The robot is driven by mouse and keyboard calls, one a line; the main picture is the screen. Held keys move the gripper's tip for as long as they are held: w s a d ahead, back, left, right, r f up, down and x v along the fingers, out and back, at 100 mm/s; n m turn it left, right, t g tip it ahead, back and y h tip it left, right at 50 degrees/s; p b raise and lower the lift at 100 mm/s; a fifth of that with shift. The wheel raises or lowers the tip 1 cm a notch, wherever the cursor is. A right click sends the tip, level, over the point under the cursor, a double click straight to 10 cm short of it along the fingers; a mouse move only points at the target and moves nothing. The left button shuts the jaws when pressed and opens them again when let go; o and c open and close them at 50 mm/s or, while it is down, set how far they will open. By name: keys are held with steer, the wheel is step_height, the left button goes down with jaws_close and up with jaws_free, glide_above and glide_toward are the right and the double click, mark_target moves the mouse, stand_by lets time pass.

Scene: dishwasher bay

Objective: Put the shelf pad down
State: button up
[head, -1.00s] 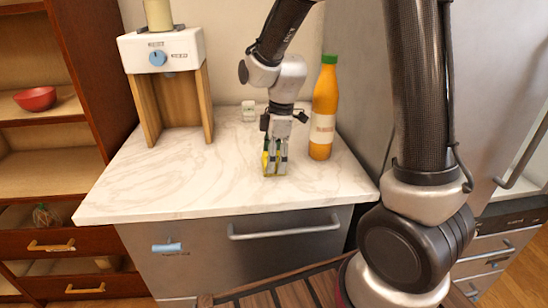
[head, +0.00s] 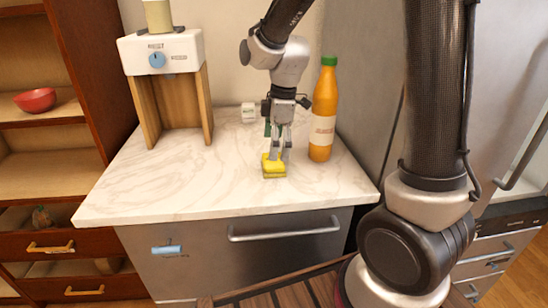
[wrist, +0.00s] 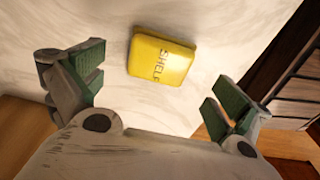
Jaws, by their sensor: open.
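The shelf pad is a small yellow block marked "SHELF" (wrist: 160,58). In the head view the shelf pad (head: 273,167) lies on the white marble-patterned counter (head: 200,185), left of the orange bottle. My gripper (head: 278,152) is just above the pad, pointing down. In the wrist view my gripper (wrist: 158,95) is open, with its green-padded fingers spread wide and apart from the pad. Nothing is between the fingers.
An orange bottle (head: 323,110) with a green cap stands close to the right of my gripper. A small white item (head: 248,112) is at the back. A white-topped wooden machine (head: 165,55) stands at the left. The counter's front left is clear.

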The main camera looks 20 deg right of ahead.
mark_target(279, 159)
step_height(279, 159, up, 8)
steer(key=shift+d+f, duration=0.25)
steer(key=shift+d, duration=0.2)
steer(key=shift+s, duration=0.2)
